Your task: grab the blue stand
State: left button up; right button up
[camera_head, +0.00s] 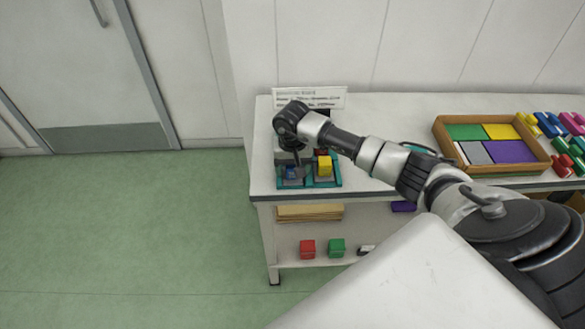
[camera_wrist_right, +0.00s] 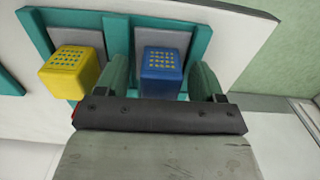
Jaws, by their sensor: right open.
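The blue stand (camera_wrist_right: 162,72) is a small block with rows of yellow dots on top. It stands on a grey panel in the teal tray (camera_wrist_right: 118,18). My right gripper (camera_wrist_right: 161,78) is open above the tray, with one finger on each side of the blue stand. Small gaps show between the fingers and the blue stand. In the head view my right gripper (camera_head: 294,170) covers much of this spot, and only a bit of blue shows under it. My left gripper is not in view.
A yellow block (camera_wrist_right: 70,72) stands in the neighbouring tray compartment, left of the blue stand. The tray is near the left end of the white table (camera_head: 400,106). A wooden box (camera_head: 437,128) and several coloured pieces are to the right. A sign (camera_head: 335,97) stands behind.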

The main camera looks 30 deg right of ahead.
jog(key=c, duration=1)
jog(key=shift+c, duration=0.2)
